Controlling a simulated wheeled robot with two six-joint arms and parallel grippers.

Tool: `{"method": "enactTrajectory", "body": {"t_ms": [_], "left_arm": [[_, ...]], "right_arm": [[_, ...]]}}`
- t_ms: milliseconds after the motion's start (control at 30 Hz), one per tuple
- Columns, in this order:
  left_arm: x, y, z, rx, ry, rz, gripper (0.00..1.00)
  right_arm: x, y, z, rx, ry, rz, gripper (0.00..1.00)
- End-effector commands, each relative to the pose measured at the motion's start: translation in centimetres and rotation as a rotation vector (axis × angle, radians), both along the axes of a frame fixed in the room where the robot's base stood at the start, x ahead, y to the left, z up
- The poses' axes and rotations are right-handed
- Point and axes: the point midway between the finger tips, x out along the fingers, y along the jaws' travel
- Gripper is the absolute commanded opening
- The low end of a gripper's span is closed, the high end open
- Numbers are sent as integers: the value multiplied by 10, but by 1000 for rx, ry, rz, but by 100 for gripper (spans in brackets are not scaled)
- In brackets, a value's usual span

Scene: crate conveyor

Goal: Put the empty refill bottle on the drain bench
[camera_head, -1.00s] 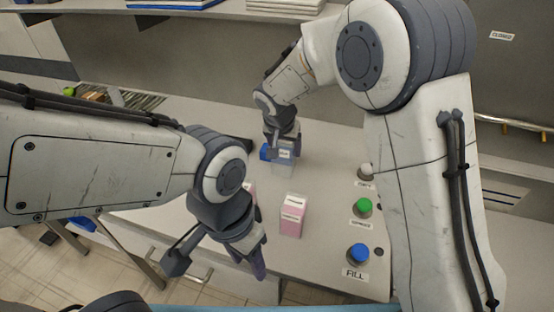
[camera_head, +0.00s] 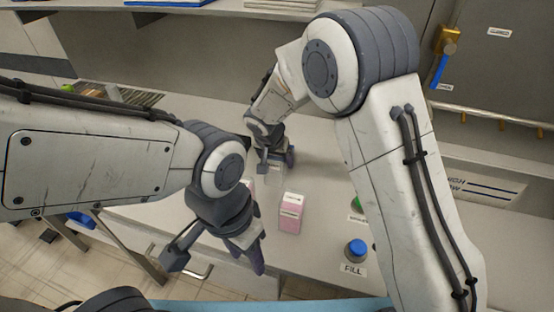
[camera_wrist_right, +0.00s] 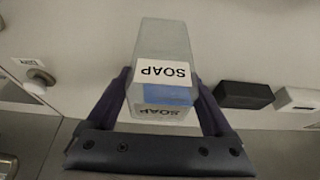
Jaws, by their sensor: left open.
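A clear, see-through bottle with a white SOAP label (camera_wrist_right: 163,45) sits between the fingers of my right gripper (camera_wrist_right: 163,95) in the right wrist view, with a finger against each side. A blue band shows beneath its label. In the head view my right gripper (camera_head: 275,160) is over the grey worktop, and the bottle (camera_head: 275,175) shows faintly below it. My left gripper (camera_head: 250,258) is open and empty near the worktop's front edge. I cannot tell for sure which surface is the drain bench; a slatted rack (camera_head: 115,95) lies at the back left.
A pink carton-shaped bottle (camera_head: 291,212) with a white label stands on the worktop (camera_head: 320,180). A blue FILL button (camera_head: 355,250) and a partly hidden green button (camera_head: 356,204) are to the right. A dark box (camera_wrist_right: 243,95) shows in the wrist view.

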Motion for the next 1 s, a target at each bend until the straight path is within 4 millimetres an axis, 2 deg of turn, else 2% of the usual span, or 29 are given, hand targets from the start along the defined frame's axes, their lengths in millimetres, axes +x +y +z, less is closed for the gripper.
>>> {"method": "enactTrajectory", "body": {"t_ms": [267,367,400,800,1000], "left_arm": [[0,0,2,0,0,0,50],[0,0,7,-1,-1,0,50],[0,0,4,-1,-1,0,50],[0,0,-5,0,0,0,50],[0,0,-7,0,0,0,50]], "right_arm": [[0,0,2,0,0,0,100],[0,0,7,1,-1,0,100],[-2,1,10,1,-3,1,100],[-32,12,87,3,-5,2,100],[-41,14,109,0,-2,0,100]]}}
